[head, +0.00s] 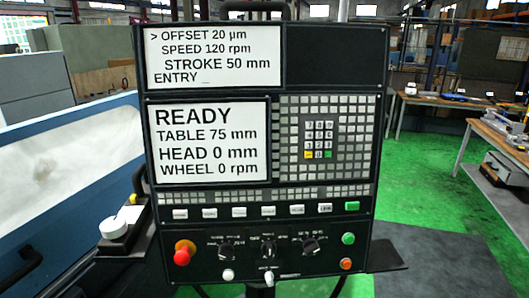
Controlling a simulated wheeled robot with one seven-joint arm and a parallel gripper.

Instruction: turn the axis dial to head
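The black control panel (263,222) faces me upright in the head view. Three black rotary dials sit in a row on its lower part: a left dial (226,250), a middle dial (268,250) and a right dial (310,246). The small print around them is too small to read, so I cannot tell which is the axis dial or where each points. The lower screen (208,141) reads READY, TABLE 75 mm, HEAD 0 mm, WHEEL 0 rpm. The upper screen (213,57) shows OFFSET, SPEED, STROKE and ENTRY lines. My gripper is not in view.
A red stop button (182,257) is left of the dials; green (348,238) and orange (346,264) buttons are right. A pale knob (228,275) and small lever (268,277) sit below. A dark shelf (388,256) juts right. A blue machine (85,160) stands left.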

